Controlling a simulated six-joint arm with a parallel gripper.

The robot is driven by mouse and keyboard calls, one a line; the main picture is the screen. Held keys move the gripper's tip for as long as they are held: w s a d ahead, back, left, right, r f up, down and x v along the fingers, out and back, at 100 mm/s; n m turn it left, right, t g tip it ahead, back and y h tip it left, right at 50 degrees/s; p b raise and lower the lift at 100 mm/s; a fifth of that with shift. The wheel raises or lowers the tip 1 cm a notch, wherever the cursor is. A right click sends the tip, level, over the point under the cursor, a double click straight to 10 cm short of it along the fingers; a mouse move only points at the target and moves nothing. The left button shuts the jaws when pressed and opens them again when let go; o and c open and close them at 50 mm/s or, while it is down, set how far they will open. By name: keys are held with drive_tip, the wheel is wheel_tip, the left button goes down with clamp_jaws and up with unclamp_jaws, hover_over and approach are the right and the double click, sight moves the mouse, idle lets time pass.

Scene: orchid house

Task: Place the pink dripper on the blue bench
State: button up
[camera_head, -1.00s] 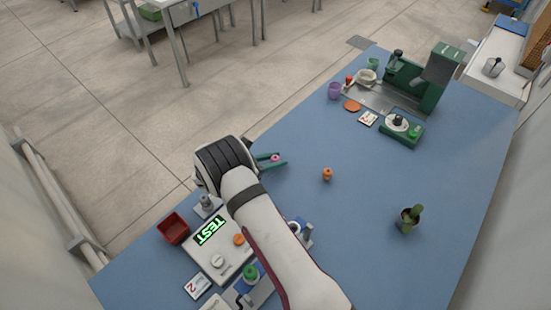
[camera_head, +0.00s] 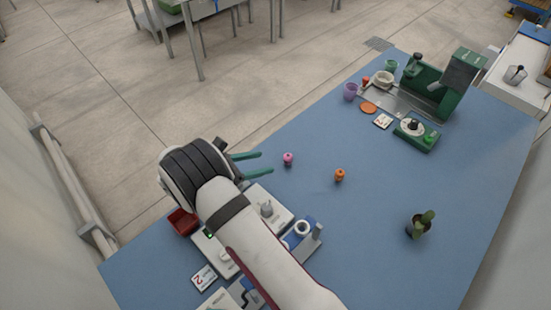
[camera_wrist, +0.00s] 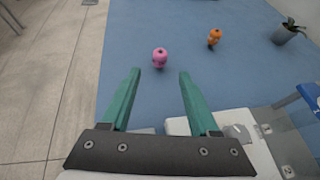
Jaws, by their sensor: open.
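The pink dripper (camera_head: 288,159) stands on the blue bench (camera_head: 380,215), near its left edge; it also shows in the wrist view (camera_wrist: 160,57), ahead of the fingertips. My gripper (camera_head: 259,163) is open and empty, with its green fingers a little left of the dripper and apart from it. In the wrist view, my gripper's fingers (camera_wrist: 158,75) are spread wide, with blue bench surface between their tips.
An orange dripper-like piece (camera_head: 340,175) stands right of the pink one. A green machine (camera_head: 445,85) stands at the back. A red box (camera_head: 183,221) and white devices (camera_head: 265,210) sit near my arm.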

drive_tip(key=shift+s+a+r, duration=0.25)
drive_tip(key=shift+s+a, duration=0.05)
drive_tip(key=shift+a, duration=0.15)
drive_tip(key=s+d+r+m+g+y, duration=0.5)
drive_tip(key=s+d+r+m+g, duration=0.3)
drive_tip(key=s+d+r+m, duration=0.75)
drive_tip(key=s+a+m+y, duration=0.1)
drive_tip(key=s+m+y, duration=0.2)
drive_tip(key=s+m, duration=0.4)
drive_tip(key=s+a+m+y, duration=0.2)
drive_tip(key=s+m+y, duration=0.2)
drive_tip(key=s+m, duration=0.4)
drive_tip(key=shift+s+a+r+t, duration=0.25)
drive_tip(key=shift+s+a+t, duration=0.05)
drive_tip(key=shift+s, duration=0.1)
